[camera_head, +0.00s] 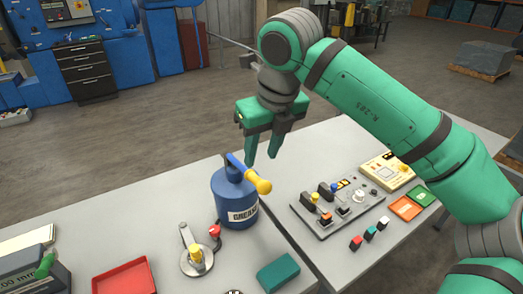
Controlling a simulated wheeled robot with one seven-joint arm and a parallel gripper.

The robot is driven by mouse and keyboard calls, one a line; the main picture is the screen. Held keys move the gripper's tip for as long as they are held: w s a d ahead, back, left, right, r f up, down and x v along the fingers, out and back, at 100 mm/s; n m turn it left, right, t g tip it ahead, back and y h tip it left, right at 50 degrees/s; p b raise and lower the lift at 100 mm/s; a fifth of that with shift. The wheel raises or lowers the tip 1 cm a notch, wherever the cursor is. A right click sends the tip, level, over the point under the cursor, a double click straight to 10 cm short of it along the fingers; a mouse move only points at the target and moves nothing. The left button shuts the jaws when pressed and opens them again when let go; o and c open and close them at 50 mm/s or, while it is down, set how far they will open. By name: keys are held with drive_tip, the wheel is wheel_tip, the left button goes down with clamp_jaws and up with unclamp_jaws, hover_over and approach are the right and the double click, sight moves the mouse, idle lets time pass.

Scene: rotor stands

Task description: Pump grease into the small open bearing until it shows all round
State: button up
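A blue grease can (228,208) labelled "GREA..." stands upright on the near table. A lever with a yellow handle (258,184) slants down to the right across its top. A red fitting (215,231) shows at the can's lower left. My gripper (262,160) is above and just right of the can, pointing down. Its two green fingers are apart with nothing visible between them. I cannot tell whether a finger touches the lever. A small dark round part (234,292) is cut off by the bottom edge; I cannot tell if it is the open bearing.
Left of the can is a round metal fixture (195,262) with a lever and yellow knob. A red tray (124,279), a teal block (278,272) and a grey device (35,274) are nearby. A switch panel (338,208) and coloured blocks (370,235) are on the right table.

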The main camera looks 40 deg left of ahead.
sight(256, 177)
drive_tip(key=shift+x, duration=5.4)
drive_tip(key=shift+s, duration=0.1)
drive_tip(key=c, duration=0.8)
drive_tip(key=shift+f, duration=0.1)
wheel_tip(256, 177, down, 5)
drive_tip(key=shift+r, duration=0.2)
